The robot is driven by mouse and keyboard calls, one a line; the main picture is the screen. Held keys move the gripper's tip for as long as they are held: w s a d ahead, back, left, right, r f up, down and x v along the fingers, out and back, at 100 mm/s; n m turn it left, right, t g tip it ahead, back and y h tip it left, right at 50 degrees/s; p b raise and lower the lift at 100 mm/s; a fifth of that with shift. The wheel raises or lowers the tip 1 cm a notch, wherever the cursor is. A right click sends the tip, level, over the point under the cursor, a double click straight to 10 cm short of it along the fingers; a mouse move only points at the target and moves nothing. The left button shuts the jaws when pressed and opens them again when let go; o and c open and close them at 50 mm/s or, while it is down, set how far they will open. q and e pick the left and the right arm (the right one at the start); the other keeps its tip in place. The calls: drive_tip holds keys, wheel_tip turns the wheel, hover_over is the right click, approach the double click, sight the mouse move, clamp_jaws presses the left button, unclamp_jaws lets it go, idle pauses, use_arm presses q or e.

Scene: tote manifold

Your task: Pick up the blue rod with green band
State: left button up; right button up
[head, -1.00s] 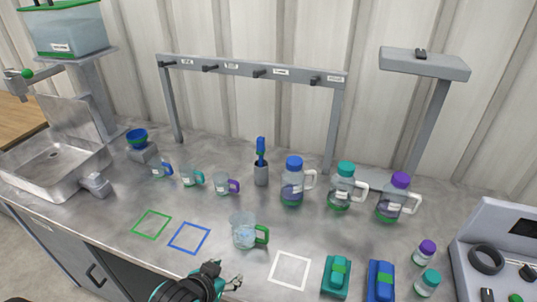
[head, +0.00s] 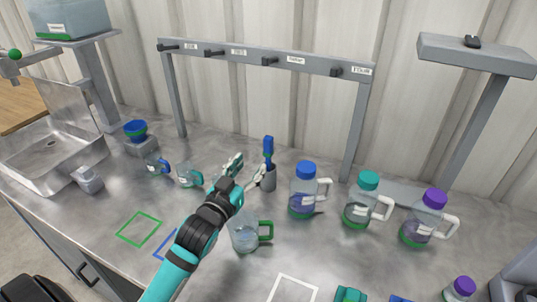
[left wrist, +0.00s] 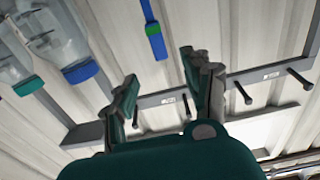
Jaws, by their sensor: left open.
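My right gripper is not in view.
Clear mugs with a blue handle (head: 157,164) and a teal handle (head: 188,175) stand left of my gripper. A green-handled mug (head: 245,234) is near my forearm. Lidded jugs (head: 303,192) stand right of the rod. A hook rack (head: 270,60) spans behind.

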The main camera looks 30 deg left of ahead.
sight(266, 146)
use_arm(q)
drive_tip(key=w, duration=0.6)
drive_tip(key=shift+a+f+p, duration=0.1)
drive_tip(key=shift+a+p, duration=0.1)
drive_tip(key=shift+p, duration=0.2)
drive_tip(key=shift+w, duration=0.65)
drive_tip(key=w+p, duration=0.1)
drive_tip(key=w, duration=0.2)
drive_tip(key=shift+w+a+p, duration=0.1)
drive_tip(key=shift+w+p, duration=0.2)
drive_tip(key=shift+w, duration=0.1)
drive_tip(key=shift+w+f, duration=0.15)
drive_tip(key=shift+w, duration=0.35)
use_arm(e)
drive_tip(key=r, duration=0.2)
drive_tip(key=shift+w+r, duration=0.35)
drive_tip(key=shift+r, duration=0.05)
use_arm(q)
drive_tip(key=shift+c, duration=0.8)
clamp_jaws()
